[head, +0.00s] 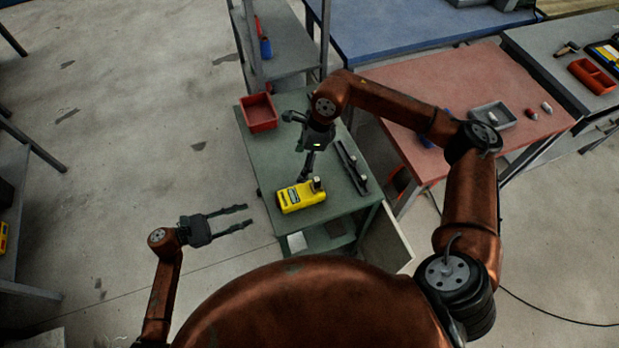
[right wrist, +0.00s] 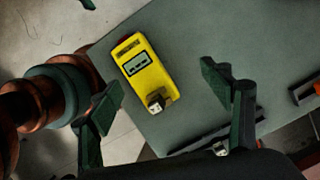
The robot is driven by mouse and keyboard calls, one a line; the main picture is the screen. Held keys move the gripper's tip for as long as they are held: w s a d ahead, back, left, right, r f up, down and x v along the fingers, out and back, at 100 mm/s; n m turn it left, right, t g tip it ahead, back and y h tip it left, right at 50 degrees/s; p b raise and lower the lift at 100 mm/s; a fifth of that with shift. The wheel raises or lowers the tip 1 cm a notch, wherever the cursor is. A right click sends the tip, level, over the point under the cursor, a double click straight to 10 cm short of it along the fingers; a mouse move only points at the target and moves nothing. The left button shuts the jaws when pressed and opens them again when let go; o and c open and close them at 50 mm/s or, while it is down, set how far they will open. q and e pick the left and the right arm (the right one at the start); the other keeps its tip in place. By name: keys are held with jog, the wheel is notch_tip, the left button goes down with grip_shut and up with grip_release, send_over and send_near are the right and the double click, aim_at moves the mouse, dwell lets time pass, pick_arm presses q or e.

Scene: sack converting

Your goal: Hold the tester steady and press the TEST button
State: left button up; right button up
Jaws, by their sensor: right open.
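The yellow tester (head: 300,198) lies on the green table (head: 257,160), near its front edge. A grey fitting sits at its right end. In the right wrist view the tester (right wrist: 150,74) shows a dark label panel and a small metal-coloured block at one end. I cannot make out which part is the TEST button. My left gripper (head: 249,215) is open and empty, left of the table and apart from the tester. My right gripper (head: 295,148) is open above the table, behind the tester. In the right wrist view the tester shows between its fingers, apparently untouched.
A red bin (head: 259,113) stands at the table's back left corner. A dark rail-like part (head: 352,167) lies right of the tester. A red-topped bench (head: 450,85) with a grey tray (head: 493,115) stands to the right.

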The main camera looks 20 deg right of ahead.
aim_at(310, 190)
jog(key=s+f+n+h, duration=0.2)
jog(key=f, duration=0.1)
jog(key=s+f+n, duration=0.1)
jog(key=shift+s+d+f+g+h, duration=0.2)
jog(key=shift+d+g+h, duration=0.1)
jog(key=shift+d+h, duration=0.1)
jog(key=shift+s+d+f+n, duration=0.15)
jog(key=shift+s+f+n, duration=0.15)
jog(key=shift+f, duration=0.3)
notch_tip(310, 190, down, 7)
jog(key=shift+f, duration=0.15)
jog(key=c, duration=1.5)
pick_arm(q)
grip_shut()
pick_arm(e)
jog(key=shift+w, duration=0.1)
